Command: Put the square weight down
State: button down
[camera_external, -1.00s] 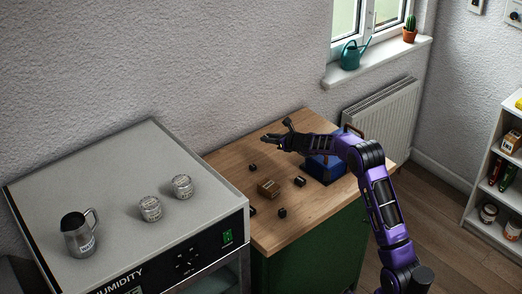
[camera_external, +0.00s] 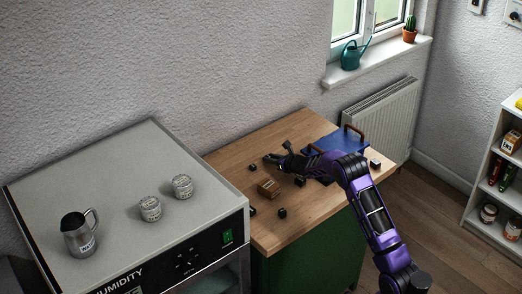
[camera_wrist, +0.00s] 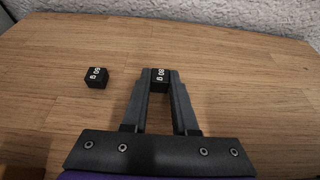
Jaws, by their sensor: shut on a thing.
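My gripper (camera_wrist: 161,82) is shut on a small black square weight (camera_wrist: 160,74) with white markings, held between the fingertips in the wrist view. In the external view my gripper (camera_external: 268,159) is low over the far left part of the wooden tabletop (camera_external: 225,158). The held weight cannot be made out there. I cannot tell whether it touches the wood.
A small brown box (camera_external: 268,187) and black blocks (camera_external: 282,213) stand on the near part of the tabletop. A blue tray (camera_external: 347,143) with brown handles lies to the right, partly behind my arm. Bare wood surrounds the weight; a wall (camera_wrist: 200,12) rises behind.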

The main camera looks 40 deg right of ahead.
jog(key=shift+r, duration=0.15)
jog(key=shift+f+b, duration=0.25)
jog(key=shift+b, duration=0.05)
jog(key=c, duration=0.7)
grip_release()
jog(key=shift+r, duration=0.1)
jog(key=shift+r+p, duration=0.15)
jog(key=shift+p, duration=0.2)
jog(key=v, duration=1.2)
jog(key=shift+s, duration=0.1)
